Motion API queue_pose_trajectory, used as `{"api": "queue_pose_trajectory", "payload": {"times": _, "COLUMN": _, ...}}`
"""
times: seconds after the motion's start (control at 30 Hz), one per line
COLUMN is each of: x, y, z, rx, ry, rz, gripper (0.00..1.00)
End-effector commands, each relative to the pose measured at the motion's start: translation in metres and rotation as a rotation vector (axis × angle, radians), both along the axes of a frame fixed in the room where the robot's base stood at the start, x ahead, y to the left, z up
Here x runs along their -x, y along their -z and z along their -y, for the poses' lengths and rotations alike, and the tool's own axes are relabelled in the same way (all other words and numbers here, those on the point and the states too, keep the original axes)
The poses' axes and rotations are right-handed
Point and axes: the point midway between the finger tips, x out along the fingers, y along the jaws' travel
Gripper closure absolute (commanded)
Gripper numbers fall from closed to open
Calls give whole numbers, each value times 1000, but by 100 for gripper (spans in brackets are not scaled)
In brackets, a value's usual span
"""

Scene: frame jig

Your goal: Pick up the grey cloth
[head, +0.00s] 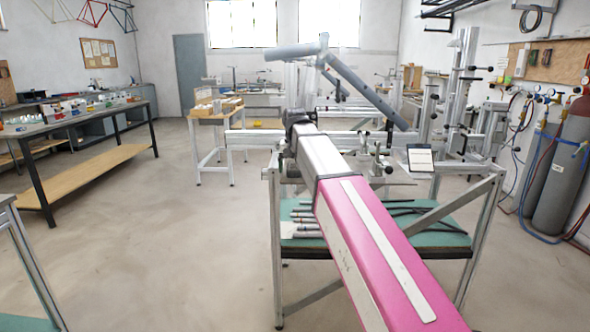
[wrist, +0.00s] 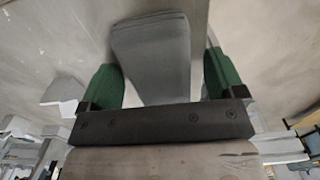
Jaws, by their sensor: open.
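The grey cloth (wrist: 152,42) appears in the wrist view as a folded, layered grey piece. The cloth's near end is hidden behind the dark gripper body. In the head view my pink and silver arm reaches forward over the frame jig and hides the gripper. I cannot make out the cloth there.
The jig stand (head: 277,225) has a green shelf (head: 425,238) with tubes on it. A bicycle frame tube (head: 362,88) slants above the jig. A workbench (head: 50,130) stands left and gas cylinders (head: 557,180) stand right. The floor at left (head: 160,235) is clear.

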Motion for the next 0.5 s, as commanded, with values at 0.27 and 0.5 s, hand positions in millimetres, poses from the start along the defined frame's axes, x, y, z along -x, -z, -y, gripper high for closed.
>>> {"api": "queue_pose_trajectory", "payload": {"times": 0.27, "x": -1, "y": -1, "z": 0, "rx": 0, "ry": 0, "rz": 0, "gripper": 48}}
{"api": "queue_pose_trajectory", "payload": {"times": 0.5, "x": -1, "y": -1, "z": 0, "rx": 0, "ry": 0, "rz": 0, "gripper": 65}}
